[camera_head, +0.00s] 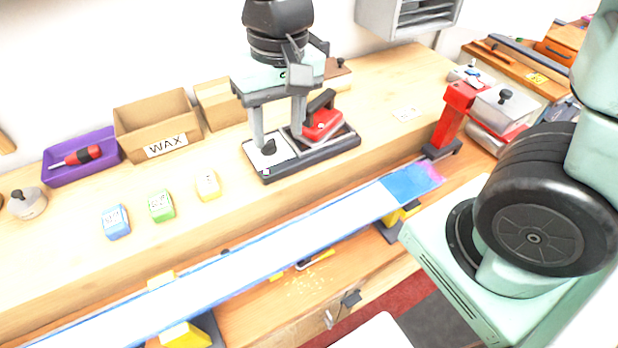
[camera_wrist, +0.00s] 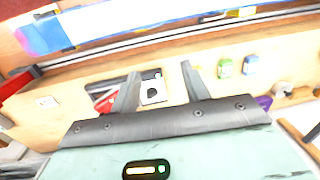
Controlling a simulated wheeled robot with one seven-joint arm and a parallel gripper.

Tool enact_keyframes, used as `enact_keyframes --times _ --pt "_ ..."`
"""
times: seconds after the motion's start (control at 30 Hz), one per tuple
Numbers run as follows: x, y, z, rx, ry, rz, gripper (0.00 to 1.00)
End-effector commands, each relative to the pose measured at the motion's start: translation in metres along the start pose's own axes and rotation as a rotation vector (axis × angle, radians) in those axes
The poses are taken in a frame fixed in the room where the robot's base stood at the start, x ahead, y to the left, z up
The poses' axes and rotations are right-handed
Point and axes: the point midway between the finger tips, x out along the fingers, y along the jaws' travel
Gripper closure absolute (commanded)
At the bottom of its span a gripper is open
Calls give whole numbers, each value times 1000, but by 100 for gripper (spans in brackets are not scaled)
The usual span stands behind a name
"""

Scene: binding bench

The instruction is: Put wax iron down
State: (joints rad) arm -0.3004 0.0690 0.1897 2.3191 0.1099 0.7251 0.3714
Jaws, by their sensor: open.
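The red wax iron (camera_head: 322,124) with its dark handle rests on a dark-rimmed tray (camera_head: 312,152) on the bench. In the wrist view, part of the red iron (camera_wrist: 104,103) shows beside the left finger. My gripper (camera_head: 279,138) is open above the tray, its fingers pointing down and apart. It also shows in the wrist view (camera_wrist: 160,72), with nothing held between the fingers. One finger is close beside the iron in the head view; I cannot tell whether they touch. A white plate with a black knob (camera_head: 268,153) lies on the tray's left part, below the fingers.
A cardboard box labelled WAX (camera_head: 166,146) and a purple bin (camera_head: 60,173) with a screwdriver stand to the left. Blue, green and yellow blocks (camera_head: 161,206) lie in front. A ski (camera_head: 250,262) runs along the bench front. A red vise-like stand (camera_head: 452,115) is at right.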

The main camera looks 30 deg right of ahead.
Motion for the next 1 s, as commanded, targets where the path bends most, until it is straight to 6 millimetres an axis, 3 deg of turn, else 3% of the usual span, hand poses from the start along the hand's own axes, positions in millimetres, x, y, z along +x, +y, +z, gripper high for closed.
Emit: enact_keyframes --times 0.03,0.1,0.23,0.6,0.9,1.0 --pt "2 -11 35 -175 1 5 54" --pt "7 -18 71 -375 -1 17 54" --pt "14 -18 107 -593 -3 34 54" --pt "17 -17 114 -644 -4 39 54" --pt "64 -13 114 -641 -4 39 54" --pt "66 -12 113 -640 -4 39 54"
